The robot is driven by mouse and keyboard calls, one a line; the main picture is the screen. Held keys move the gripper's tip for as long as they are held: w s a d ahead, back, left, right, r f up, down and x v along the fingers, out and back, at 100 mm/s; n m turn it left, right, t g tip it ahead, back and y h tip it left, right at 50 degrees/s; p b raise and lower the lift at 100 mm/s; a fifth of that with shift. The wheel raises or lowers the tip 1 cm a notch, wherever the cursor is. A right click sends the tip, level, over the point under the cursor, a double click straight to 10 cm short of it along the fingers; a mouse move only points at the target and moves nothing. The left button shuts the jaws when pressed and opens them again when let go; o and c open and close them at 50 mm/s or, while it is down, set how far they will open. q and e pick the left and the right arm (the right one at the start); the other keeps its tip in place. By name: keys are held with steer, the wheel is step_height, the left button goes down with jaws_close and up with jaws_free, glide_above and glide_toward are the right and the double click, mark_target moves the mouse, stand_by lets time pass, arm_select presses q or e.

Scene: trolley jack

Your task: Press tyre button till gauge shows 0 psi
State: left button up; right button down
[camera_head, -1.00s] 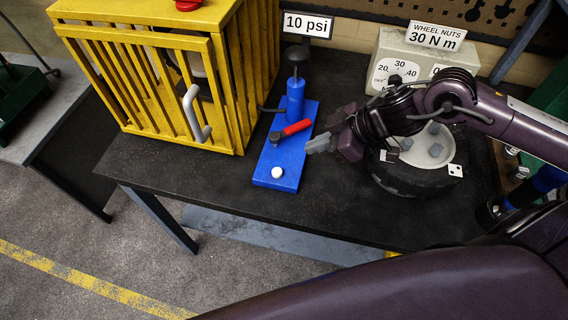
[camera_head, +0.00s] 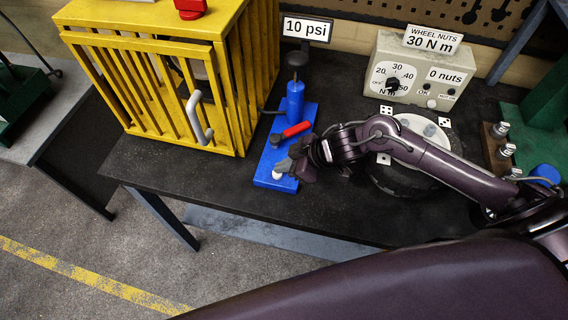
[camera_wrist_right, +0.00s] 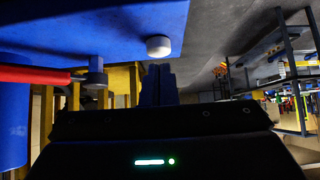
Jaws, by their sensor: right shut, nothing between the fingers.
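The white round button (camera_head: 278,174) sits near the front end of a blue plate (camera_head: 264,180) on the dark bench. It also shows in the right wrist view (camera_wrist_right: 158,46). A sign reading "10 psi" (camera_head: 306,29) stands behind the plate. My right gripper (camera_head: 284,167) is shut and empty, with its fingertips right at the button and partly covering it. In the wrist view the closed fingers (camera_wrist_right: 158,82) point at the button with very little space between. I cannot tell whether they touch. My left gripper is not in view.
A red-handled lever (camera_head: 291,133) and blue pump post (camera_head: 295,100) stand on the plate behind my gripper. A yellow cage (camera_head: 240,80) stands left. A wheel (camera_head: 377,182) lies under my right arm. A torque box (camera_head: 418,70) stands at the back right.

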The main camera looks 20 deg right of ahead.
steer(key=shift+s+f, duration=0.1)
steer(key=shift+f, duration=0.3)
